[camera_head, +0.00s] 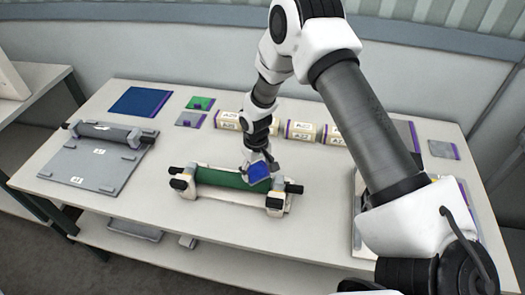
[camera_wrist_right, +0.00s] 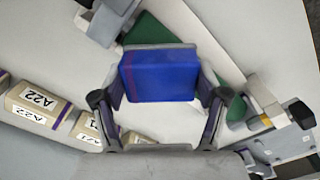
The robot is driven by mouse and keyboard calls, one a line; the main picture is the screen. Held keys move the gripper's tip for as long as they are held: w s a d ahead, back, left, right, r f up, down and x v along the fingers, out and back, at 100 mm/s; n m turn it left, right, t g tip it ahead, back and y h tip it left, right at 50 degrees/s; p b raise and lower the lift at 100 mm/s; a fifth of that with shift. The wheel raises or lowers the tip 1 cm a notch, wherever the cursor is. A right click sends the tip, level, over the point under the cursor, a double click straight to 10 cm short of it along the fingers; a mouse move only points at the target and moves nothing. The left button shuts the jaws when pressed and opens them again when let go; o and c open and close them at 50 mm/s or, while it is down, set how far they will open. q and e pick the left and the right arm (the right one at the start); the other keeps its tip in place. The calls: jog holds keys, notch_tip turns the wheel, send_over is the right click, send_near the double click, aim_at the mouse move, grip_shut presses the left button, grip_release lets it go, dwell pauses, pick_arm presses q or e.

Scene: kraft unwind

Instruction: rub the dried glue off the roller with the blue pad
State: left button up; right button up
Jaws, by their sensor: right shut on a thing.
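The green roller (camera_head: 220,179) lies level in a pale cradle (camera_head: 228,197) with black end pieces, near the middle of the table. My right gripper (camera_head: 259,166) is shut on the blue pad (camera_head: 260,173), over the right part of the roller. In the right wrist view the blue pad (camera_wrist_right: 160,76) sits between the fingers of my right gripper (camera_wrist_right: 160,88), with the green roller (camera_wrist_right: 150,30) showing behind it. I cannot tell whether the pad touches the roller. No dried glue can be made out. My left gripper is not in view.
Several labelled boxes (camera_head: 298,130) stand in a row behind the roller. A grey tray (camera_head: 95,170) with a grey roller lies at the left. A dark blue sheet (camera_head: 140,102) and a green card (camera_head: 200,103) lie at the back left. The table's front edge is clear.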

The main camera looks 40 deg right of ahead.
notch_tip(320, 180, up, 2)
jog(key=shift+w+a+r+p, duration=0.15)
jog(key=shift+r+p, duration=0.4)
jog(key=shift+w+a+r+p, duration=0.1)
jog(key=shift+r+p, duration=0.45)
jog(key=shift+s+d+r+p, duration=0.1)
jog(key=shift+d+r+p, duration=0.05)
jog(key=shift+r+p, duration=1.1)
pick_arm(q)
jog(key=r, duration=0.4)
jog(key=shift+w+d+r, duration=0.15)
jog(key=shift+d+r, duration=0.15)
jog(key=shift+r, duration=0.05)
pick_arm(e)
jog(key=shift+r, duration=0.2)
pick_arm(q)
jog(key=shift+b, duration=0.3)
